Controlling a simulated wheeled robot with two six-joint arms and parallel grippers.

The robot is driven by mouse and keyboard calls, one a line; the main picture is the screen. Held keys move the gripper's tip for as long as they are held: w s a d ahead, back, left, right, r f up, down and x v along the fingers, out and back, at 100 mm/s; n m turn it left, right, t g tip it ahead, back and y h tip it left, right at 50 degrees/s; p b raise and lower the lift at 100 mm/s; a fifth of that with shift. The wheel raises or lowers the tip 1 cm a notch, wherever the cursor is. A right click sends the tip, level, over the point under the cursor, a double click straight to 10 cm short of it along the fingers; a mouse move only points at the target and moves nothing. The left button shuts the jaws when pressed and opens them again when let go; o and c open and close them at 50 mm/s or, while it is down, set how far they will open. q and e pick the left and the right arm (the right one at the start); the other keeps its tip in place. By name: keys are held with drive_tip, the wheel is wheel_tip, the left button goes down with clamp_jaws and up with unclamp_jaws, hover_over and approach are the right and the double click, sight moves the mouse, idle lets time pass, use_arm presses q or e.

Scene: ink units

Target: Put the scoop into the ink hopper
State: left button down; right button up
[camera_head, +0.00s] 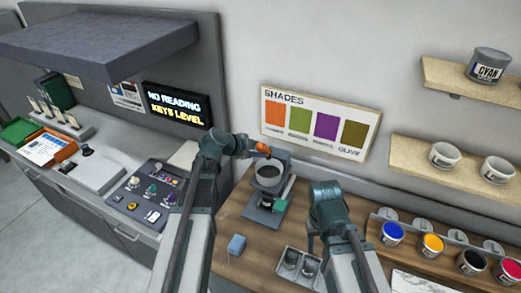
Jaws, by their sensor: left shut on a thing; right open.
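My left gripper (249,149) reaches in from the left and is shut on the scoop. Only a small orange part (263,148) of the scoop shows clearly at the fingertips; the rest is too small or hidden to tell. The ink hopper (270,172), a grey cup with a dark opening on a grey stand, is on the wooden counter just below and right of the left gripper. The orange part appears above the hopper's back rim. My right gripper (312,240) is open and low over the counter, right of the hopper, partly hidden by its arm.
A green part (284,189) sits at the hopper stand's right side. Several ink cans, including a yellow one (432,244), stand at right. A control panel (145,195) is at left.

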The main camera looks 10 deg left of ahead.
use_arm(q)
drive_tip(key=f+b, duration=0.2)
drive_tip(key=f, duration=0.1)
drive_tip(key=w+f+b, duration=0.1)
drive_tip(key=f+b, duration=0.1)
drive_tip(key=b, duration=0.1)
drive_tip(key=f+b, duration=0.3)
drive_tip(key=shift+w+d+f, duration=0.15)
drive_tip(key=shift+w+f, duration=0.1)
drive_tip(key=shift+f, duration=0.1)
drive_tip(key=shift+w+f+b, duration=0.2)
drive_tip(key=shift+f+b, duration=0.3)
wheel_tip(320, 180, up, 11)
drive_tip(key=p, duration=1.1)
drive_tip(key=shift+r, duration=0.1)
drive_tip(key=shift+s, duration=0.1)
